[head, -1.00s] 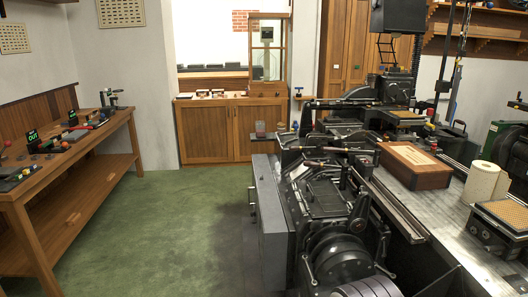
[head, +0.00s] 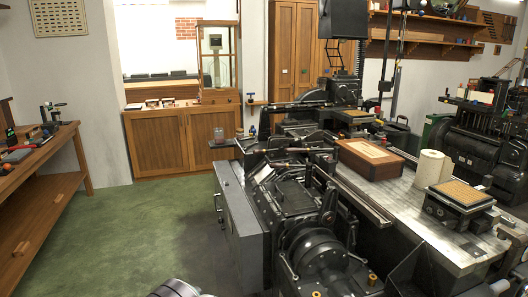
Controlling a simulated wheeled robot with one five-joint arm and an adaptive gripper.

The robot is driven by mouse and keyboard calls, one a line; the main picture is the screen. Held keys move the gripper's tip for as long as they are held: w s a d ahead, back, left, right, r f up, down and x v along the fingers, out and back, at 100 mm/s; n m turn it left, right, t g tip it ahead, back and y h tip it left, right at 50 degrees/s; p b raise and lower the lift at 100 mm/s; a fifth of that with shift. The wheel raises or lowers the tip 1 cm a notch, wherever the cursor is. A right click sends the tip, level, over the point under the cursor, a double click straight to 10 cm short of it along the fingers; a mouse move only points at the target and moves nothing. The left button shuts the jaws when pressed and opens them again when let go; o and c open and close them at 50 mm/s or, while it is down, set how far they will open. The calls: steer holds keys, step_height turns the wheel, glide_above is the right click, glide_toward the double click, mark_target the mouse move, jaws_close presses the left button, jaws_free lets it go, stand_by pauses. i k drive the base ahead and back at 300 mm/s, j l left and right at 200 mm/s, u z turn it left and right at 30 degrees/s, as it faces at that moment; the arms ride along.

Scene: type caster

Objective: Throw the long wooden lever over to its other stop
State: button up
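The black casting machine (head: 300,205) fills the middle of the head view. Thin brown, wood-coloured handles lie across its upper part; one slim handle (head: 291,150) lies roughly level there. They are small, and I cannot tell surely which is the long wooden lever or at which stop it rests. My gripper does not show clearly in this view. A dark, ribbed round part (head: 175,288), likely of my own arm, cuts into the bottom edge, left of the machine. Nothing is seen touching the handles.
A grey cabinet (head: 240,215) stands against the machine's left side. Green floor (head: 150,220) is open further left, up to a wooden bench (head: 48,205). A metal table (head: 405,205) at right carries a wooden box (head: 370,158), paper rolls (head: 430,168) and a black device (head: 458,207).

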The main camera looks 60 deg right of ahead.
mark_target(336, 150)
steer(key=i+j+z, duration=0.1)
steer(key=i, duration=0.3)
steer(key=i+j+z, duration=0.1)
steer(key=i, duration=0.25)
steer(key=i+l+z, duration=0.15)
steer(key=i+z, duration=0.2)
steer(key=i, duration=0.15)
steer(key=i+z, duration=0.4)
steer(key=i, duration=0.15)
steer(key=i+j+z, duration=0.15)
steer(key=i+z, duration=0.2)
steer(key=i, duration=0.15)
